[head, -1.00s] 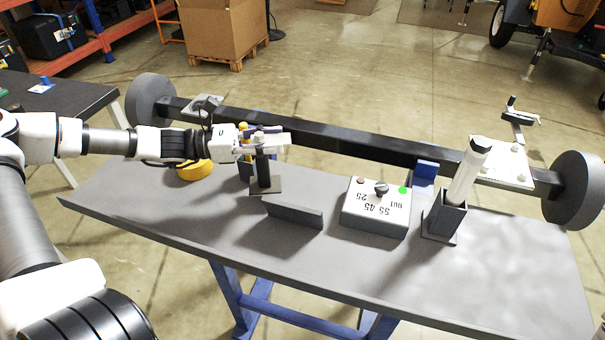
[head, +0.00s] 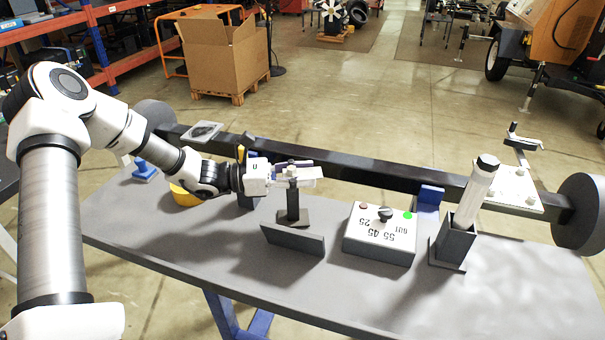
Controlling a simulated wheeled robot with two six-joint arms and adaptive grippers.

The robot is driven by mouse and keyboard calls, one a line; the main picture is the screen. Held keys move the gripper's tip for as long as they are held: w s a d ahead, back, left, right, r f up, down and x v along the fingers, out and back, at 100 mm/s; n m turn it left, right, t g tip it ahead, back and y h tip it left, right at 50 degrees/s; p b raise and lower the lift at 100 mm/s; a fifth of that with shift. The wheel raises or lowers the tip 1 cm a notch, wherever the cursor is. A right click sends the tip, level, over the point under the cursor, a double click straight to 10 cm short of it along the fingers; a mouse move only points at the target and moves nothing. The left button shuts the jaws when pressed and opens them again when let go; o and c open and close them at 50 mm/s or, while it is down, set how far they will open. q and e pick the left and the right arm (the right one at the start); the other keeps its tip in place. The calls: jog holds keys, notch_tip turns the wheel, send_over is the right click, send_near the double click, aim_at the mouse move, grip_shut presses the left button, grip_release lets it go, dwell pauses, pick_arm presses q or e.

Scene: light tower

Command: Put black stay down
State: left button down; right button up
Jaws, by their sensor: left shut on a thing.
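The black stay (head: 293,204) is a dark upright post on a flat square base, near the middle of the head view. My left gripper (head: 298,174) comes in from the left and is shut on the upper part of the post. The stay stands close to upright, just behind a low dark upright plate (head: 291,240). I cannot tell whether its base touches the grey table (head: 190,255) or hangs a little above it. My right gripper is not in view.
A long black beam (head: 390,170) with round end discs runs along the back. A control box (head: 380,235) with a knob and a dark holder (head: 455,240) with a white cylinder (head: 476,190) stand to the right. A yellow round thing (head: 184,196) sits at left. The front left table is clear.

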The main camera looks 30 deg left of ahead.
pick_arm(q)
jog(key=c, duration=0.7)
grip_release()
jog(key=shift+f, duration=0.1)
jog(key=shift+o, duration=0.2)
jog(key=shift+r+p, duration=0.3)
jog(key=shift+s+a, duration=0.2)
jog(key=shift+a, duration=0.1)
jog(key=p+v, duration=0.2)
jog(key=v, duration=0.3)
jog(key=shift+r, duration=0.15)
jog(key=p, duration=0.5)
send_near(287, 172)
jog(key=d, duration=0.1)
jog(key=shift+w+d, duration=0.15)
